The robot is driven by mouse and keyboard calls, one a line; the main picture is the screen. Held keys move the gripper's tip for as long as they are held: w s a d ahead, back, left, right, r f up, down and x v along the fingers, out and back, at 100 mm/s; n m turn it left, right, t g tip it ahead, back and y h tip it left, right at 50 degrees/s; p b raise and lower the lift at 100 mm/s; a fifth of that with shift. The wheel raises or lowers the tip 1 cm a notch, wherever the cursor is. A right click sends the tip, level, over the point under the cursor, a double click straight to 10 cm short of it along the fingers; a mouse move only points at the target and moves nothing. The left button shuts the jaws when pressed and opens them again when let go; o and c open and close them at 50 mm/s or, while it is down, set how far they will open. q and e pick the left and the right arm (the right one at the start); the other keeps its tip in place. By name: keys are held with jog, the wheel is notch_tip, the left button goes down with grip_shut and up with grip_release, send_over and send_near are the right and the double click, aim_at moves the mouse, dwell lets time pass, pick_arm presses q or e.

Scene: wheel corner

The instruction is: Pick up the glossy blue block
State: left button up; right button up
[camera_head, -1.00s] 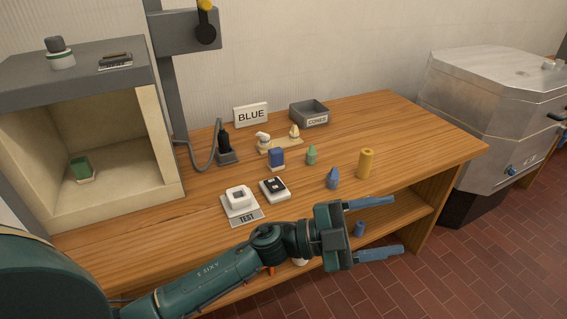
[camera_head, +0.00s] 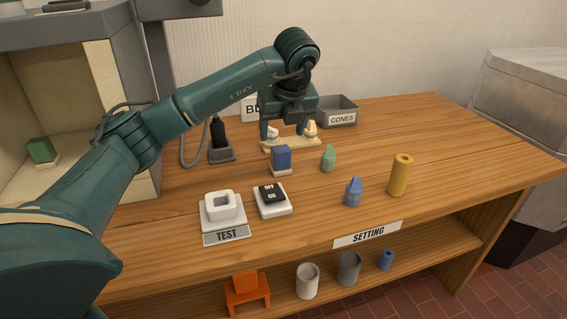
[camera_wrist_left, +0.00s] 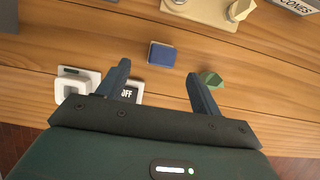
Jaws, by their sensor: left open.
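The blue block (camera_head: 281,157) stands upright on a small pale base on the wooden table. It also shows in the left wrist view (camera_wrist_left: 162,54), just beyond the fingertips and roughly between their lines. My left gripper (camera_head: 288,131) points down with its fingers apart, above and seemingly a little behind the block in the head view. Nothing is between the fingers. It shows open in the left wrist view too (camera_wrist_left: 158,74). My right gripper is not in view.
A green cone (camera_head: 328,158) stands close right of the block, a switch box (camera_head: 272,201) in front, a pale board with cones (camera_head: 292,143) behind. A blue pointed piece (camera_head: 353,191) and a yellow cylinder (camera_head: 400,175) stand farther right. The table's right end is clear.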

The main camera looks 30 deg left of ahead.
aim_at(281, 148)
pick_arm(q)
jog(key=x, duration=0.5)
jog(key=shift+d+b, duration=0.1)
jog(key=shift+b, duration=0.2)
jog(key=b+x, duration=0.1)
jog(key=x, duration=0.4)
jog(key=shift+w+d, duration=0.1)
jog(key=shift+d, duration=0.1)
jog(key=shift+f, duration=0.2)
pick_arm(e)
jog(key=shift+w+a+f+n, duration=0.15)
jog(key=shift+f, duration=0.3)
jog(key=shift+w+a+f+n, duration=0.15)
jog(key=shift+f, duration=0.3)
pick_arm(q)
jog(key=shift+c, duration=0.5)
jog(key=c, duration=0.7)
jog(key=shift+c, duration=1.2)
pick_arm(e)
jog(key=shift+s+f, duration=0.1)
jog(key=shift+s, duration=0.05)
pick_arm(q)
jog(key=shift+r, duration=0.15)
